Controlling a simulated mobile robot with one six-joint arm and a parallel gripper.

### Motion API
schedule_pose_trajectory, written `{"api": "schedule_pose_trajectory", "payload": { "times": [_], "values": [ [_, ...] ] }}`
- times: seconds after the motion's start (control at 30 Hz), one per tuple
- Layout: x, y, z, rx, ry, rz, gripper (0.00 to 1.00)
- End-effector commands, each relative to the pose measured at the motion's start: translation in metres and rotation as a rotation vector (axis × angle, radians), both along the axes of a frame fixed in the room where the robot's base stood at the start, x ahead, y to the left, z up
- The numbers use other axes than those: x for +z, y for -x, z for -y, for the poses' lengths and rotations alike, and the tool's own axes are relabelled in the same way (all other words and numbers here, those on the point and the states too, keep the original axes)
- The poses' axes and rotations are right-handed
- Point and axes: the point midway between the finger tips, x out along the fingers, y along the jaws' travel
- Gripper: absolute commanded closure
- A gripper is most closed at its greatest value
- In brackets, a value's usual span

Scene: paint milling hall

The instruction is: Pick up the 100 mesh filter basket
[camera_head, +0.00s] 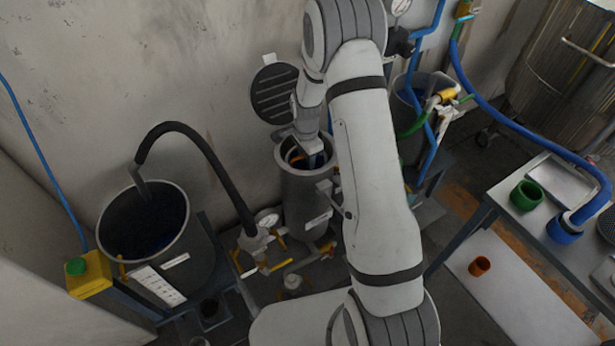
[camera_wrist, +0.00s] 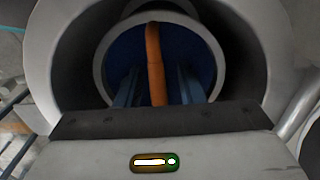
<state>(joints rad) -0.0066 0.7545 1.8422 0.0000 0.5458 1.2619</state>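A basket with an orange handle (camera_wrist: 153,50) and a blue inside sits in the open grey filter housing (camera_head: 304,205). Its pale round rim (camera_wrist: 221,58) shows in the wrist view. No mesh marking can be read on it. My gripper (camera_wrist: 157,88) reaches down into the housing mouth. Its two blue-grey fingers are apart, one on each side of the orange handle, with a gap showing on both sides. In the head view, my gripper (camera_head: 308,150) covers part of the housing mouth, and the basket is mostly hidden there.
The round dark lid (camera_head: 275,93) stands open behind the housing. A dark bucket (camera_head: 147,225) with a black hose is at left. A bench (camera_head: 505,205) at right holds green (camera_head: 526,195) and blue (camera_head: 564,228) ring-like items; an orange cup (camera_head: 480,266) is on its lower shelf.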

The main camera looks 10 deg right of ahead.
Motion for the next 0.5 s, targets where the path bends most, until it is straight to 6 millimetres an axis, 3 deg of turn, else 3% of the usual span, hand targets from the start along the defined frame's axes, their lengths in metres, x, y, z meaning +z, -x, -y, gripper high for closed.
{"api": "schedule_pose_trajectory", "payload": {
  "times": [0.17,0.5],
  "values": [
    [0.0003,-0.0003,0.0002,0.000,0.000,0.001,0.67],
    [0.0006,-0.0003,0.0005,-0.001,0.000,0.001,0.95]
  ]
}}
